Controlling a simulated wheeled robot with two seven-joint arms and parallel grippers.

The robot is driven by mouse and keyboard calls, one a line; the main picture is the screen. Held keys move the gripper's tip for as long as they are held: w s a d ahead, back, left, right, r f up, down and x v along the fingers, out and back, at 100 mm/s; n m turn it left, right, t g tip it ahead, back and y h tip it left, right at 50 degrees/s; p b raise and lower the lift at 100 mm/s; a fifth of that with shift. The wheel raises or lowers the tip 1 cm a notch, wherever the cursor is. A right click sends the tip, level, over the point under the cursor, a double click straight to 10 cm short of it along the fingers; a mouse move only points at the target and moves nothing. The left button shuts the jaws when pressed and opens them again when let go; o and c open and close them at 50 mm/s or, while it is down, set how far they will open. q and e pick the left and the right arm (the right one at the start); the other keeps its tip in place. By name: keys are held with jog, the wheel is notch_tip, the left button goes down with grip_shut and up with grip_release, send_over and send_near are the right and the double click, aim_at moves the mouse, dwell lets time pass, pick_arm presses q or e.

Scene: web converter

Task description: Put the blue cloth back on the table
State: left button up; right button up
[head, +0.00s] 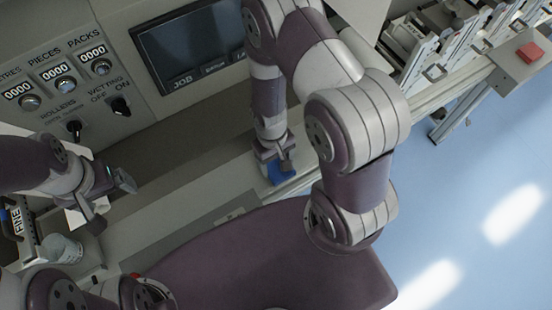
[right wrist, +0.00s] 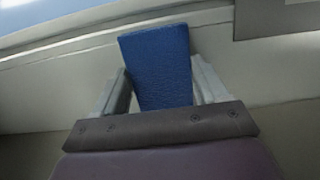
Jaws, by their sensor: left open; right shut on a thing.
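The blue cloth (head: 281,172) shows in the head view at the tip of my right arm, near the machine's table ledge (head: 195,197). My right gripper (head: 273,158) is shut on it. In the right wrist view the blue cloth (right wrist: 158,65) stands up between the two fingers of my right gripper (right wrist: 162,92), and its upper part sticks out past them. I cannot tell whether the cloth touches the ledge. My left gripper (head: 112,200) is open and empty at the left, above the ledge.
A control panel with counters, knobs and a dark screen (head: 190,45) rises behind the ledge. A light cup (head: 62,249) and a box marked FINE (head: 17,219) stand at the lower left. The ledge between my grippers looks clear. Machine parts and a red block (head: 530,53) are at the upper right.

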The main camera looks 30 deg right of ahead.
jog(key=shift+s+f, duration=0.15)
jog(key=shift+s, duration=0.1)
jog(key=o, duration=1)
jog(key=shift+w, duration=0.15)
